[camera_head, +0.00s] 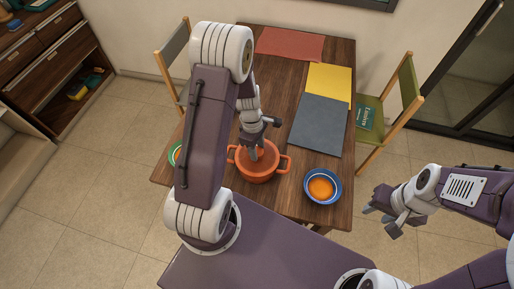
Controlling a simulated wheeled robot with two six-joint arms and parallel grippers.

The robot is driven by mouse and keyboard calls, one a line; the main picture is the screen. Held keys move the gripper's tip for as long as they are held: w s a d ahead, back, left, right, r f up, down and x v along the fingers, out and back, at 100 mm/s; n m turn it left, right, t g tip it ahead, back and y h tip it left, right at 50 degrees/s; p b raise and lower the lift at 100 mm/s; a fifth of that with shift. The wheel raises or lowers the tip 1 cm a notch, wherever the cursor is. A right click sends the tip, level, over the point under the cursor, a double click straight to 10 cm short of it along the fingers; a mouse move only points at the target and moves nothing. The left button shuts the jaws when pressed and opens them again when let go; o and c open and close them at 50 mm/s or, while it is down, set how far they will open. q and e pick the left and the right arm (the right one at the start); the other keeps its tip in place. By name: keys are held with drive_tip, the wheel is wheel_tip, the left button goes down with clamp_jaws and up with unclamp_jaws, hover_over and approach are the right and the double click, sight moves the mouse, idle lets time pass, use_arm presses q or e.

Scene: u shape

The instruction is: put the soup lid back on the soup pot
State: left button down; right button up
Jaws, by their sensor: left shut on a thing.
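The orange soup pot (257,176), with a loop handle on each side, stands near the front edge of the wooden table. The orange soup lid (267,157) shows at the top of the pot, under my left gripper. My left gripper (256,152) points down at the middle of the pot and is shut on the lid, probably at its top; the fingers hide the grip. I cannot tell whether the lid rests fully on the rim. My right gripper (380,218) is open and empty, off the table to the right.
A blue bowl of orange soup (320,187) stands right of the pot. A green-rimmed bowl (175,153) is partly hidden by my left arm. Grey (318,125), yellow (330,82) and red (290,44) mats lie farther back. Chairs (391,98) stand at both sides.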

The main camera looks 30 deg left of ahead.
use_arm(q)
drive_tip(key=c, duration=0.7)
unclamp_jaws()
wheel_tip(320, 180, up, 8)
drive_tip(key=p, duration=0.8)
drive_tip(key=shift+f, duration=0.1)
